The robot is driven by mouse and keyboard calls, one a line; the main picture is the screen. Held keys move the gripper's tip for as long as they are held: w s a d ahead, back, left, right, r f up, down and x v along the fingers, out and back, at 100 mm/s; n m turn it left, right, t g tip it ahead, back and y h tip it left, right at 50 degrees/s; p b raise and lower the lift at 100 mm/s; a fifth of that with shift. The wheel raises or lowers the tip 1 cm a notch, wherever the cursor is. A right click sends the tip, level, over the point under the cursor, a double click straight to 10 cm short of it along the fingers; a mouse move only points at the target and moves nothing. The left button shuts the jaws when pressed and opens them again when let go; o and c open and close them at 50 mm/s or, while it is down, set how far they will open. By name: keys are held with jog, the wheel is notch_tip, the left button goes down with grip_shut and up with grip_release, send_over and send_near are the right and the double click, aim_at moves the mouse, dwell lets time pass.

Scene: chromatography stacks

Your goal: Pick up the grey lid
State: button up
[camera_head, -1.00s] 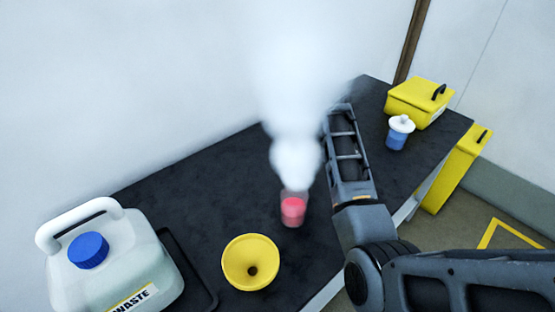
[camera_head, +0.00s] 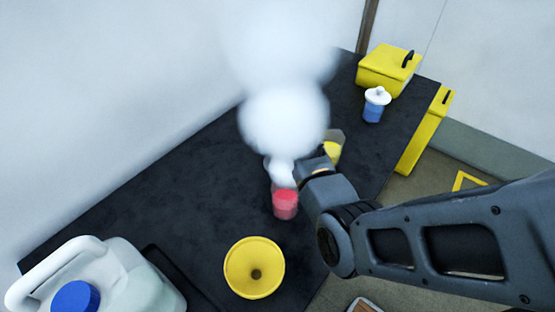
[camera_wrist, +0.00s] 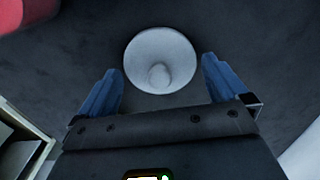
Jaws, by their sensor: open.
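The grey lid (camera_wrist: 160,48), a round disc with a small knob, lies on the dark bench top in the wrist view. My gripper (camera_wrist: 161,66) is open, with one blue finger to each side of the lid's near part. I cannot tell whether the fingers touch it or how high they are above the bench. In the head view I cannot make out the lid; my arm probably hides it.
A smoking beaker of red liquid (camera_head: 285,205) stands close left of my arm, and a yellow-filled beaker (camera_head: 333,150) behind it.

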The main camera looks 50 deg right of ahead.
jog(key=shift+f, duration=0.65)
jog(key=shift+c, duration=0.4)
jog(key=c, duration=0.6)
jog(key=shift+r, duration=0.1)
